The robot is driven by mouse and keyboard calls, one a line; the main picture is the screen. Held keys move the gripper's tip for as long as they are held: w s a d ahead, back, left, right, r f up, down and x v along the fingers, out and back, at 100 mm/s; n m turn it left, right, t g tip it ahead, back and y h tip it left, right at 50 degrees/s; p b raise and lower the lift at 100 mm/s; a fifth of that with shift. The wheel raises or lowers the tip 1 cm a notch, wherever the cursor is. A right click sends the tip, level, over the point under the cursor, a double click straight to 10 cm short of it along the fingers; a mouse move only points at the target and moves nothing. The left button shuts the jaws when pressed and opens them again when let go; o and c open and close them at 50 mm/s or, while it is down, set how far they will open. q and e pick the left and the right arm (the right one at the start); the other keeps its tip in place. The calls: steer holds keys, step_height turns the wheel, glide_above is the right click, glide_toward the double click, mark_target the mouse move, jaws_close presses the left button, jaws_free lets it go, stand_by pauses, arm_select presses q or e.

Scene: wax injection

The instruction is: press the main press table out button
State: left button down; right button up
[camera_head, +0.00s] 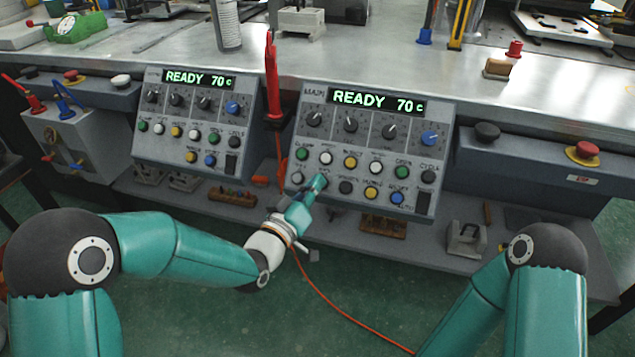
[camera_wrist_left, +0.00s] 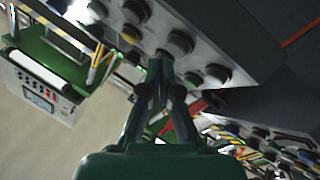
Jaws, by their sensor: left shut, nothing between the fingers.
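The main control panel (camera_head: 330,125) carries a MAIN label and a green READY 70 c display. It has a row of knobs and two rows of coloured buttons. My left gripper (camera_head: 319,182) is shut and empty, its tip at the left part of the lower button row. It covers the second button there; I cannot tell whether it touches. The small button labels are not readable enough to name the table out button. In the left wrist view, the closed fingertips (camera_wrist_left: 160,66) are close to the panel's round buttons (camera_wrist_left: 180,42). My right gripper is out of view.
A similar control panel (camera_head: 190,110) stands to the left. A red-handled tool (camera_head: 272,85) hangs between the panels on an orange cable. A red emergency button (camera_head: 584,151) is at the right. The metal bench top (camera_head: 400,65) lies above, with a lower shelf (camera_head: 470,240) beneath.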

arm_select(q)
steer(key=shift+f, duration=0.1)
stand_by(0.7)
steer(key=shift+w+d+f+b, duration=0.15)
steer(key=shift+w+b, duration=0.1)
steer(key=shift+b, duration=0.35)
